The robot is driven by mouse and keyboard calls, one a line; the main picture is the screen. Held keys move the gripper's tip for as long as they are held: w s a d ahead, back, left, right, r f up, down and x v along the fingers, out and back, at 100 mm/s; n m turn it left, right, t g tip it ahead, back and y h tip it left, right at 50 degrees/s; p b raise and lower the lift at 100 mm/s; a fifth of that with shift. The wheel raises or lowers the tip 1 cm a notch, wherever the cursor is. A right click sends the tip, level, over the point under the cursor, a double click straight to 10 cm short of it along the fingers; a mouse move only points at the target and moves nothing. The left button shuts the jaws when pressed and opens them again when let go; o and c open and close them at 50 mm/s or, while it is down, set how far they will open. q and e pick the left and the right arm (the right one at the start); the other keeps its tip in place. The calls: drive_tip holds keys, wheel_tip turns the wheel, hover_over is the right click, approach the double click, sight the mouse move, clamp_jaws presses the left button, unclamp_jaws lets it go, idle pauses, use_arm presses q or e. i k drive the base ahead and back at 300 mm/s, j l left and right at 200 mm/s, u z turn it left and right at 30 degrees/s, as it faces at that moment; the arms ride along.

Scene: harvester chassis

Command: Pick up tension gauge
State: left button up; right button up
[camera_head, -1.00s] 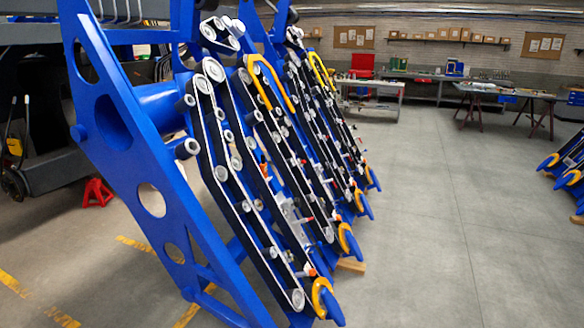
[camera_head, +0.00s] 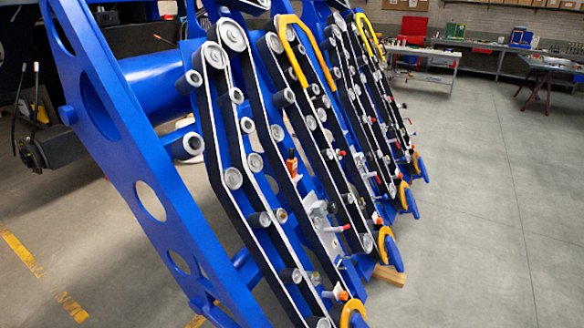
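I cannot make out a tension gauge for certain in the head view. The harvester chassis (camera_head: 130,160) fills the left and middle, with several slanted belt rows on pulleys. A small orange piece (camera_head: 292,163) sits among the belts of the nearest rows, too small to identify. A grey metal bracket (camera_head: 322,230) with a red-tipped handle lies lower on the same rows. Neither of my grippers is in view.
A workbench (camera_head: 430,52) with a red item stands at the back, with small things on it. A dark-legged table (camera_head: 545,68) is at the back right. The grey floor (camera_head: 470,190) on the right is clear. A wooden block (camera_head: 389,276) lies at the chassis foot.

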sight(291, 163)
drive_tip(key=i+j, duration=0.15)
drive_tip(key=j, duration=0.25)
drive_tip(key=i+j, duration=0.2)
drive_tip(key=j, duration=0.15)
drive_tip(key=i+j, duration=0.15)
drive_tip(key=j, duration=0.25)
drive_tip(key=i+j, duration=0.15)
drive_tip(key=j, duration=0.25)
